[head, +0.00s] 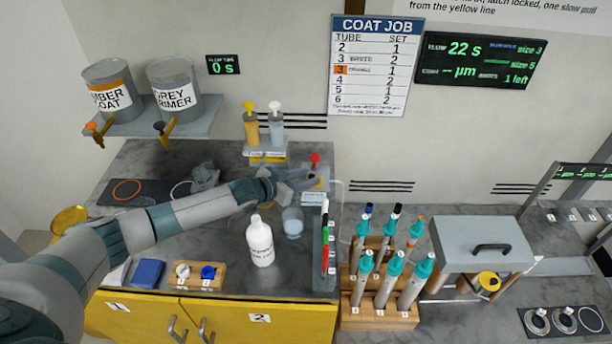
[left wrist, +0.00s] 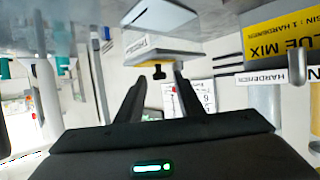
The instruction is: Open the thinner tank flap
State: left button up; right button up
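A small pale box with a red knob (head: 315,159) on top stands at the back of the bench, right of the two-pump dispenser. It seems to be the thinner tank (head: 314,198); I cannot read its label. My left gripper (head: 304,181) is at its upper left side. In the left wrist view, which is upside down, the fingers (left wrist: 159,76) are apart with nothing clearly held. A dark T-shaped knob (left wrist: 158,72) shows between the fingertips, at the edge of a grey box (left wrist: 165,50). Whether the flap is open or touched is unclear. My right gripper is out of view.
A clear beaker (head: 292,223) and white bottle (head: 260,243) stand in front of the box. The two-pump dispenser (head: 267,151) is close on the left.

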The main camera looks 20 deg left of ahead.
pick_arm(q)
jog(key=shift+w+d, duration=0.1)
grip_shut()
